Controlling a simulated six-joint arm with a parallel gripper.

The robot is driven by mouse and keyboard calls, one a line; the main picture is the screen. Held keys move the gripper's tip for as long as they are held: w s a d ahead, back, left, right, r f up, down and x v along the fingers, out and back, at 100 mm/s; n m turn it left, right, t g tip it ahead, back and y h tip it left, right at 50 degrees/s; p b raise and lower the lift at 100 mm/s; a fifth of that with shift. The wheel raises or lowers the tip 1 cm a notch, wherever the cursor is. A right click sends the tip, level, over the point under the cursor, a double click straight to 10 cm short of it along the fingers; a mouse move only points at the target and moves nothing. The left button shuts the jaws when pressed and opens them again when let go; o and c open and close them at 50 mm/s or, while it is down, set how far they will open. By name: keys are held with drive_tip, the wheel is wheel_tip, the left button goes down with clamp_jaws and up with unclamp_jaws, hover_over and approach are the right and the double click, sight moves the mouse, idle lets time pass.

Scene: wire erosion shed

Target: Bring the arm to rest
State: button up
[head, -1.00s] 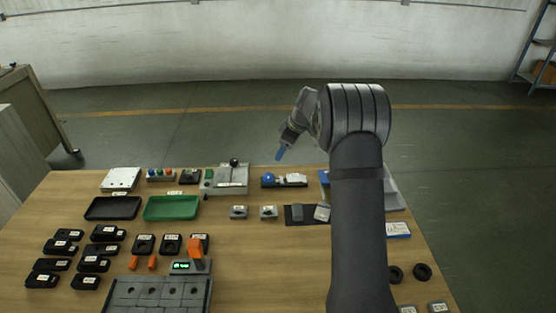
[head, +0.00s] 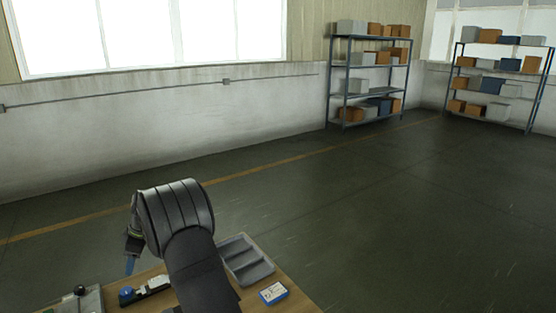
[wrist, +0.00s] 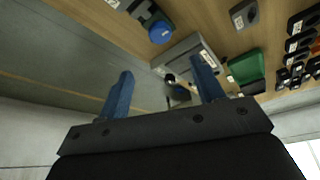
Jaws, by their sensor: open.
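My gripper (head: 130,266) shows at the lower left of the head view, its blue fingertip pointing down above the far edge of the wooden table (head: 300,302). In the wrist view my gripper (wrist: 165,85) has its two blue fingers wide apart with nothing held between them. The grey fixture with a black knob (wrist: 190,50) lies beyond the fingers, apart from them. My arm hides part of the table in the head view.
A grey divided tray (head: 262,272) and a blue-and-white box (head: 273,293) are right of my arm. A device with a blue knob (head: 127,296) is below the gripper. Shelving racks (head: 370,75) stand far off; the floor between is clear.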

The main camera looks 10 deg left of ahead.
sight(125, 291)
drive_tip(key=x, duration=1.3)
drive_tip(key=shift+s+a, duration=0.1)
drive_tip(key=v, duration=1.7)
drive_tip(key=x, duration=1.7)
drive_tip(key=shift+f, duration=0.2)
drive_tip(key=shift+s+r+m+t, duration=0.1)
drive_tip(key=shift+r+m+t, duration=0.2)
drive_tip(key=shift+m, duration=0.6)
drive_tip(key=m+t, duration=0.2)
drive_tip(key=m, duration=0.2)
drive_tip(key=shift+s+f+m, duration=0.1)
drive_tip(key=shift+s+m, duration=0.05)
drive_tip(key=shift+m, duration=0.25)
drive_tip(key=shift+s+m+t, duration=0.15)
drive_tip(key=shift+m+t, duration=0.55)
drive_tip(key=shift+m, duration=1.3)
drive_tip(key=shift+s+a+m+t+h, duration=0.1)
drive_tip(key=shift+m+t+h, duration=0.2)
drive_tip(key=shift+m, duration=0.55)
drive_tip(key=shift+a+m+t+h, duration=0.1)
drive_tip(key=shift+m+h, duration=0.3)
drive_tip(key=shift+m, duration=0.45)
